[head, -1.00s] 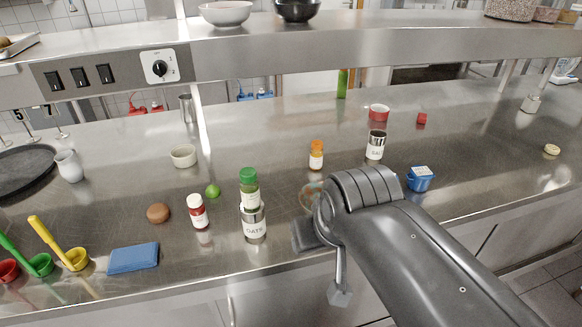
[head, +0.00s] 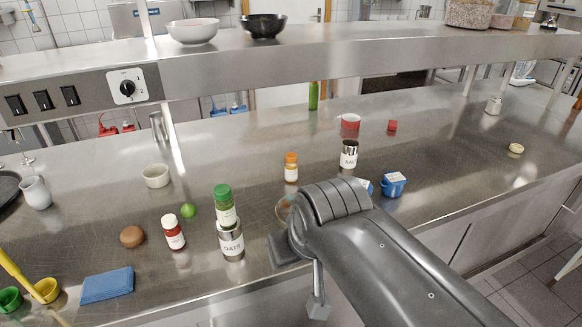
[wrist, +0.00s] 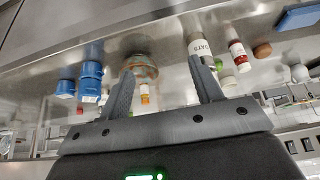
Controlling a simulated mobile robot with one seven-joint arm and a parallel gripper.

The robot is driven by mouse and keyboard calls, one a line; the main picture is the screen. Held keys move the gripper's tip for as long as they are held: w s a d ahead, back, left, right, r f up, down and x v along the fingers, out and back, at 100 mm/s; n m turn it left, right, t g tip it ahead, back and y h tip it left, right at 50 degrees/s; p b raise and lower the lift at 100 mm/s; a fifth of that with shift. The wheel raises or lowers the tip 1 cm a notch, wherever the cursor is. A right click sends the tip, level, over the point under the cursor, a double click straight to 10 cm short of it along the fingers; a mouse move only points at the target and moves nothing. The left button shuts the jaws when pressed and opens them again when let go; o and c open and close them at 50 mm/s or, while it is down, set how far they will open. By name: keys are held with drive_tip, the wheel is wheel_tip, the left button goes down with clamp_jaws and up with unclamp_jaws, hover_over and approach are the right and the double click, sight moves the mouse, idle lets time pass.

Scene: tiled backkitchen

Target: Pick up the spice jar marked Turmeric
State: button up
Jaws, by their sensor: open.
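A small jar with an orange cap and white label (head: 291,172) stands upright mid-counter; its label is too small to read, but the orange colour suits turmeric. In the wrist view the orange jar (wrist: 145,95) shows between the fingers, beyond a clear glass bowl (wrist: 141,70). My gripper (wrist: 163,88) is open and empty. In the head view my arm hides most of it and part of the bowl.
Blue containers (head: 393,185) stand right of my arm, with a labelled tin (head: 348,158) behind. A steel shelf (head: 300,62) overhangs the back. The counter's right side is mostly clear.

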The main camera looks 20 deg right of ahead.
drive_tip(key=shift+o, duration=0.4)
drive_tip(key=w+d+r, duration=0.2)
drive_tip(key=w+r, duration=0.3)
drive_tip(key=w, duration=0.6)
drive_tip(key=n+g, duration=0.1)
hover_over(292, 156)
drive_tip(key=s, duration=0.3)
wheel_tip(292, 156, down, 8)
drive_tip(key=x, duration=0.4)
drive_tip(key=shift+d+f, duration=0.15)
drive_tip(key=shift+f, duration=0.05)
drive_tip(key=x, duration=0.6)
drive_tip(key=shift+s+a+f, duration=0.1)
drive_tip(key=shift+s+a, duration=0.1)
drive_tip(key=c, duration=1.1)
